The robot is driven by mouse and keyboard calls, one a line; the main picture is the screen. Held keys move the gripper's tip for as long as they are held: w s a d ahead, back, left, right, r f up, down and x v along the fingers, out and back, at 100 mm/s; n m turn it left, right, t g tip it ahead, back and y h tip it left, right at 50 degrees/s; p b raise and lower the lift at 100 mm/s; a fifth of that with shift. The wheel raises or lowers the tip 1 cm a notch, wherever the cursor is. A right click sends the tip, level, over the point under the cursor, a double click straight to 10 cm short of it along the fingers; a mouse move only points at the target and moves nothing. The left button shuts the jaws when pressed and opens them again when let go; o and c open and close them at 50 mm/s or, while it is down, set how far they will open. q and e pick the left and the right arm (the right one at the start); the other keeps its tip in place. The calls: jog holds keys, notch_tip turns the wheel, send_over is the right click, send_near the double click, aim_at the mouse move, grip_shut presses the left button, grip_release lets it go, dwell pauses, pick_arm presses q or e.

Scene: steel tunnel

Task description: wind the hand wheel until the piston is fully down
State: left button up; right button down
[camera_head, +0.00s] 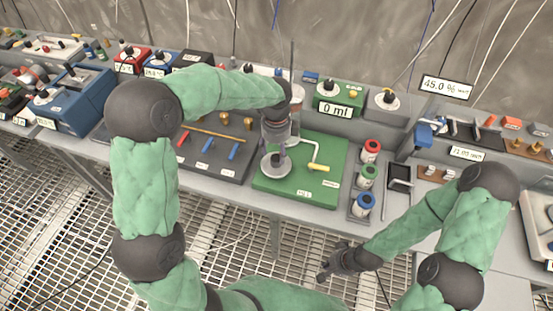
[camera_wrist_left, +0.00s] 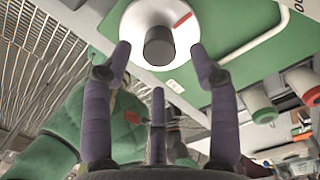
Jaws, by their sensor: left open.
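The hand wheel (camera_head: 274,168) is a white disc on the green board (camera_head: 300,193) in the head view. In the left wrist view it is a white disc (camera_wrist_left: 135,30) with a dark grey central knob (camera_wrist_left: 159,45) and a red mark near its right edge. My left gripper (camera_head: 279,150) is over the wheel. Its fingers (camera_wrist_left: 160,66) are spread, with the knob between and beyond their tips; contact is not clear. My right gripper (camera_head: 325,275) hangs low in front of the bench, and its jaws are too small to read. I cannot make out the piston, partly behind my arm.
A green box (camera_head: 333,90) behind shows "0 ml". A dark tool board (camera_head: 215,165) lies left.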

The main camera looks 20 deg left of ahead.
aim_at(276, 158)
pick_arm(q)
jog(key=shift+f+b, duration=0.55)
jog(key=shift+f, duration=1.75)
jog(key=c, duration=1.2)
